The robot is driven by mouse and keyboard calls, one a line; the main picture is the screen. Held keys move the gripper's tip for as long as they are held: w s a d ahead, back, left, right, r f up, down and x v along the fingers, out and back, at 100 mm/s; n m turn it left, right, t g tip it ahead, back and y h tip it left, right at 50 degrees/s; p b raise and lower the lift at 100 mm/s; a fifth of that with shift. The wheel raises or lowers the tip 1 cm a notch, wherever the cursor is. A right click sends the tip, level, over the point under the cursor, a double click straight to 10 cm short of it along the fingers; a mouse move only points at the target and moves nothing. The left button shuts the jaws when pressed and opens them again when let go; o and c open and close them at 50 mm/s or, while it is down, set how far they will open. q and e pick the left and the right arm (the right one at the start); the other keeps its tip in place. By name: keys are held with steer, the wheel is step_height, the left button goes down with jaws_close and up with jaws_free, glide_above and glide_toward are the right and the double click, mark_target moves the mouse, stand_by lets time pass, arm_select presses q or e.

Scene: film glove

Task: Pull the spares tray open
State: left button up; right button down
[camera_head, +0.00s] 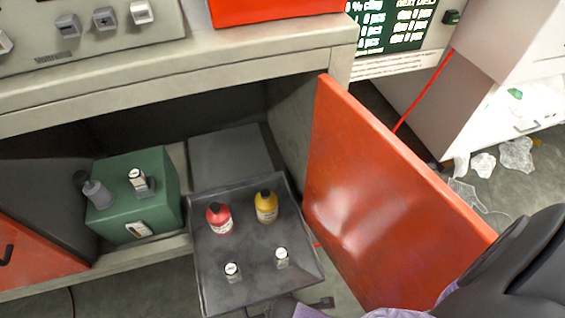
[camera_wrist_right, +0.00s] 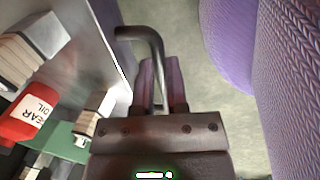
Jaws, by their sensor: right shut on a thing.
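The spares tray (camera_head: 215,270) is a dark grey, shallow-rimmed tray standing well out of the open cabinet. On it are a red bottle (camera_head: 219,220), a yellow bottle (camera_head: 266,207) and two small items with white tops (camera_head: 233,272) (camera_head: 282,258). In the right wrist view the tray's metal wall (camera_wrist_right: 112,40) runs along the left, with a bent bar handle (camera_wrist_right: 142,32) in front of it. My right gripper (camera_wrist_right: 160,72) is shut on this handle. Its fingers are mostly hidden in the head view. My left gripper is not in view.
The open orange door (camera_head: 370,190) stands just right of the tray. A green box (camera_head: 133,205) with small items sits inside the cabinet (camera_head: 180,72) to the left. Clear plastic scraps (camera_head: 515,153) and a red cable (camera_head: 425,92) lie to the right.

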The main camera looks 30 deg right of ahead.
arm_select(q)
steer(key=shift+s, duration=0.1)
arm_select(e)
steer(key=c, duration=0.7)
jaws_free()
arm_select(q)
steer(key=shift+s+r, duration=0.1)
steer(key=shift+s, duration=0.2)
arm_select(e)
steer(key=shift+o, duration=0.3)
arm_select(q)
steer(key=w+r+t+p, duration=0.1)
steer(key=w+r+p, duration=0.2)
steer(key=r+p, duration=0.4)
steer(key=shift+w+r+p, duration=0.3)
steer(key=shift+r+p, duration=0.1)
steer(key=shift+p, duration=0.55)
arm_select(e)
step_height(320, 180, up, 10)
steer(key=s, duration=0.2)
steer(key=shift+a+f, duration=0.15)
steer(key=shift+a, duration=0.1)
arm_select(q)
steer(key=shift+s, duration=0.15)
